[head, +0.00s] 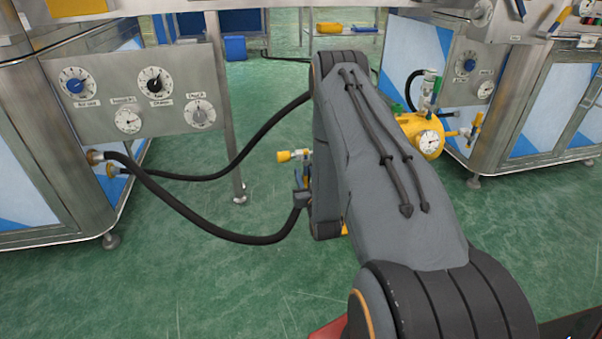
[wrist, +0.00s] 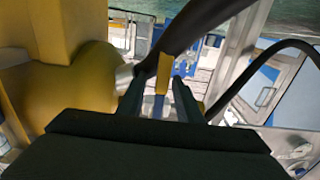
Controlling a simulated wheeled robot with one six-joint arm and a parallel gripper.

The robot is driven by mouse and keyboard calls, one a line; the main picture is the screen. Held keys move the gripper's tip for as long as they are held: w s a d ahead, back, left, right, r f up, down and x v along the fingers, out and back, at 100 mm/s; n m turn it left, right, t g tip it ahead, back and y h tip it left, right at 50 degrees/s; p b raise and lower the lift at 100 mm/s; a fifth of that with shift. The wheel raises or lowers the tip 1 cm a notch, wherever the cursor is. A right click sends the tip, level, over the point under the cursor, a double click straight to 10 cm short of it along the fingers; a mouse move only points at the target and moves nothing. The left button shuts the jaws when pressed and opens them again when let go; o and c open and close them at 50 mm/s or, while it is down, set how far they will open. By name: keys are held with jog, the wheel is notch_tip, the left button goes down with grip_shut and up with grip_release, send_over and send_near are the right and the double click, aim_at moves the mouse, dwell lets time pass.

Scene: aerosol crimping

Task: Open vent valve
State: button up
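A yellow lever handle (wrist: 161,75) with a blue-grey lower part stands between my gripper's two dark fingers (wrist: 158,105) in the wrist view. Gaps show on both sides of it, so the fingers appear apart. I cannot tell whether this is the vent valve's handle. A large yellow rounded body (wrist: 90,85) fills the left of the wrist view, close beside the fingers.
A black hose (head: 190,212) runs from the left cabinet to beside my arm; a dark hose (wrist: 205,25) crosses the wrist view above the fingers. A gauge panel (head: 98,95) is on the left, another cabinet (head: 565,105) on the right. Green floor (head: 190,280) is open at front left.

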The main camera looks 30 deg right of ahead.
jog(key=shift+b+x, duration=0.5)
jog(key=shift+x, duration=1.05)
jog(key=shift+a, duration=0.1)
jog(key=shift+c, duration=0.3)
grip_shut()
